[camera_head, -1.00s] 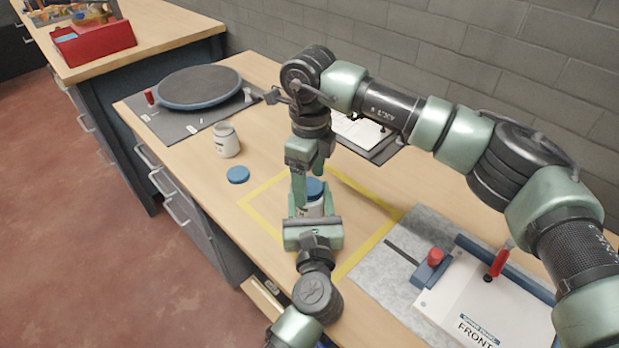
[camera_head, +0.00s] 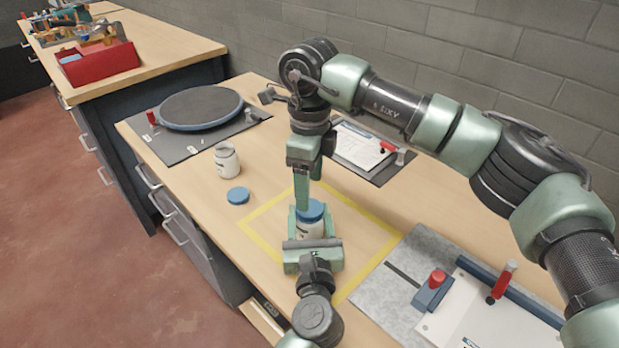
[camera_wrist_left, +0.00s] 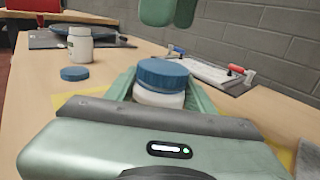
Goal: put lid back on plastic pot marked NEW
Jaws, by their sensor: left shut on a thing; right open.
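My left gripper (camera_head: 311,226) is shut on a white plastic pot (camera_head: 308,230) inside the yellow-outlined square. A blue lid (camera_head: 312,210) sits on top of this pot. In the left wrist view the lid (camera_wrist_left: 163,73) covers the pot's mouth, with the white pot (camera_wrist_left: 158,97) between my jaws. My right gripper (camera_head: 307,203) is open above the lid. Its fingers show at the top of the left wrist view (camera_wrist_left: 168,14), apart from the lid. A second white pot (camera_head: 227,161) stands uncovered, a blue lid (camera_head: 238,195) beside it. I cannot read either label.
A round turntable (camera_head: 201,108) on a dark mat is at the back left. A clipboard (camera_head: 361,146) lies behind my right gripper. A grey mat with a white board (camera_head: 462,318) and red-handled clamps is at the front right. A red bin (camera_head: 98,63) is on the far bench.

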